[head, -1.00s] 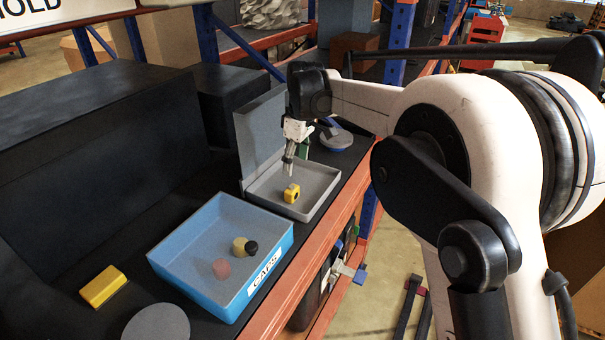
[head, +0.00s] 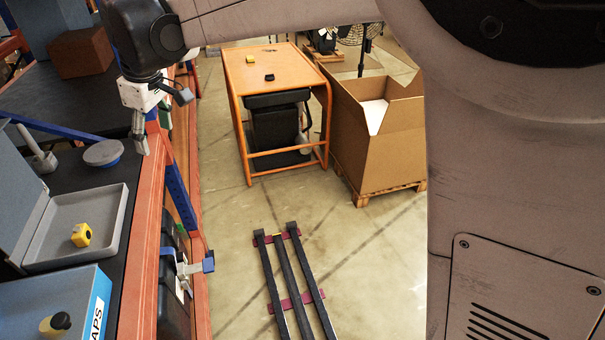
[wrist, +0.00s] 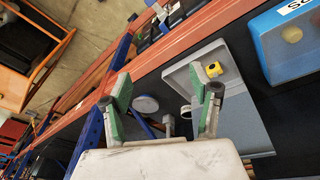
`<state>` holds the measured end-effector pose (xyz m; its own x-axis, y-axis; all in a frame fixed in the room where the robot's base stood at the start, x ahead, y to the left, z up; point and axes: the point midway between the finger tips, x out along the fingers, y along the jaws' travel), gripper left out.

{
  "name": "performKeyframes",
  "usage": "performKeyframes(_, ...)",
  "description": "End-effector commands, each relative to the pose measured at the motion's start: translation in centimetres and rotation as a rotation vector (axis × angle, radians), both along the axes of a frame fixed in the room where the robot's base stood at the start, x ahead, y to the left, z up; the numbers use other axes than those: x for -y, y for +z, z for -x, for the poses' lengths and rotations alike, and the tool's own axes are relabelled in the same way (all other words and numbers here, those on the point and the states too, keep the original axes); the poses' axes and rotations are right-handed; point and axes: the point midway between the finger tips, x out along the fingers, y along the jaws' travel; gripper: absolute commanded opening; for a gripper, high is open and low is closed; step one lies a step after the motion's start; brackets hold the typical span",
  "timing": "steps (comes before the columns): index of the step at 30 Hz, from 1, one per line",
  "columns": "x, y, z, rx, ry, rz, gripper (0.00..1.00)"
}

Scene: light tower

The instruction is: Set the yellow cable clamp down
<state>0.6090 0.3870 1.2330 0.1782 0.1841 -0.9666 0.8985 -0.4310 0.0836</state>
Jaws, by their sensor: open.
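A small yellow piece with a dark round opening, which looks like the yellow cable clamp (head: 81,235), sits in the shallow grey tray (head: 108,215). It also shows in the wrist view (wrist: 213,69), inside the tray near one edge. My gripper (head: 141,143) is to the right of and above the tray, over the shelf's front edge, apart from the clamp. In the wrist view my gripper (wrist: 160,84) shows two green-padded fingers spread wide with nothing between them.
The blue CAPS bin (head: 50,300) stands in front of the tray. A grey disc (head: 103,153) lies behind it. Right of the orange shelf edge (head: 150,215) is open floor, then an orange table (head: 280,70) with small items and a cardboard box (head: 385,150).

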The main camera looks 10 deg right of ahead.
Motion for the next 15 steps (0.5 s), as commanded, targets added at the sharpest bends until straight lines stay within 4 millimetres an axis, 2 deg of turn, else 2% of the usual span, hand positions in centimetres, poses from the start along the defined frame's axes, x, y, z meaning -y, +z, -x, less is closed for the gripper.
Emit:
performKeyframes(1,2.6,0.8,0.8,0.01,-0.048,-0.011,0.58)
performKeyframes(3,5.6,1.5,1.5,0.023,-0.113,-0.025,0.58)
performKeyframes(8,12.2,2.7,3.6,0.056,-0.261,-0.06,0.58)
performKeyframes(15,21.3,2.9,7.9,0.109,-0.484,-0.112,0.58)
